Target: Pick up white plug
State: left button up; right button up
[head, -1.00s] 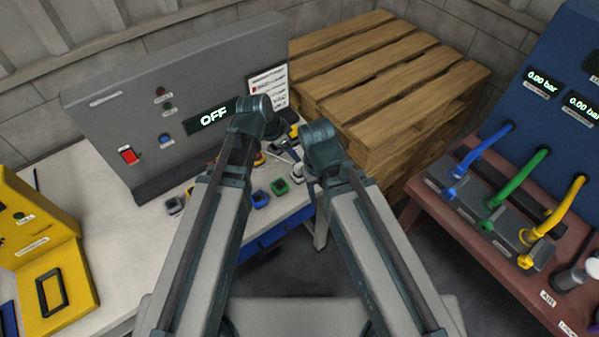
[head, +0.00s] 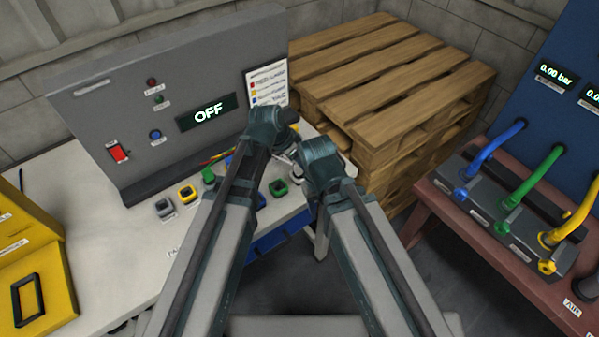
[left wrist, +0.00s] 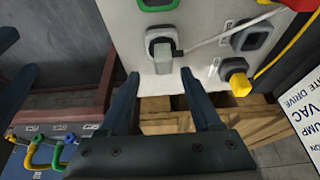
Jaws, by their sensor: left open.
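The white plug (left wrist: 166,60) shows in the left wrist view as a pale grey-white block with a white cable. It sits in a grey socket (left wrist: 158,40) on a white surface. My left gripper (left wrist: 160,78) is open, its two dark fingers apart. The plug is just beyond the fingertips and roughly between them, with nothing visibly gripped. In the head view my arm links hide the left gripper and much of the socket area, and I cannot make out the white plug there. My right gripper does not show; only its arm links appear.
A yellow plug (left wrist: 240,86) sits right of the white one, and a green socket (left wrist: 157,3) lies beyond it. The grey console (head: 95,130) reading OFF stands behind the sockets on the white bench (head: 110,230). Wooden pallets (head: 390,70) and a red-brown bench (head: 480,240) are to the right.

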aim_at(300, 171)
pick_arm(q)
jog(key=f+b, duration=0.1)
jog(key=f, duration=0.1)
jog(key=w+f+b, duration=0.1)
jog(key=b, duration=0.1)
jog(key=shift+d+f, duration=0.1)
jog(key=shift+f, duration=0.25)
jog(key=shift+w+d+f+b, duration=0.1)
jog(key=shift+d+f+b, duration=0.1)
jog(key=shift+f+b, duration=0.2)
jog(key=shift+r, duration=0.1)
grip_shut()
